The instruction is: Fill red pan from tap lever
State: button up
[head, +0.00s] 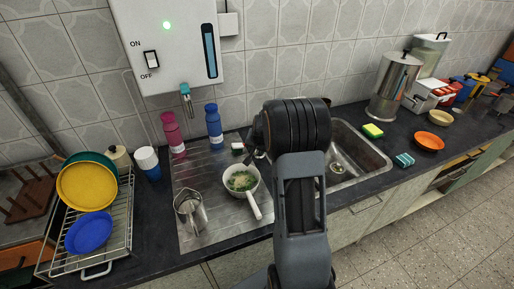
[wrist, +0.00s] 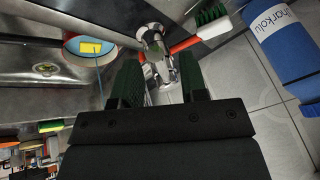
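My gripper (wrist: 160,78) shows in the wrist view with its two dark green fingers apart. A shiny metal tap (wrist: 152,38) stands just beyond the fingertips, and part of its metal shows in the gap between them. I cannot tell whether either finger touches the lever. In the sink lies a round vessel (wrist: 68,46) with a reddish rim, a light blue inside and a yellow patch; it may be the red pan, but I cannot be sure. In the head view my arm hides the gripper, the tap and this vessel.
A red and white brush (wrist: 205,32) with green bristles and a blue bottle (wrist: 285,40) stand close to the tap. In the head view, a white pan (head: 243,184) with green food and a steel jug (head: 190,212) stand left of the sink (head: 355,150).

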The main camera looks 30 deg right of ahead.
jog(key=v, duration=1.3)
jog(key=shift+s+a+r+b, duration=0.15)
jog(key=shift+s+r+b, duration=0.1)
jog(key=shift+r+b, duration=0.15)
jog(key=w+d+g+y+p, duration=0.3)
jog(key=w+d+p, duration=0.15)
jog(key=p, duration=0.25)
jog(key=shift+n, duration=0.3)
jog(key=p+x, duration=0.1)
jog(key=x, duration=0.3)
jog(key=p+x, duration=0.1)
jog(key=x, duration=0.8)
jog(key=shift+s+a+p, duration=0.2)
jog(key=shift+a+p, duration=0.1)
jog(key=shift+p, duration=0.1)
grip_shut()
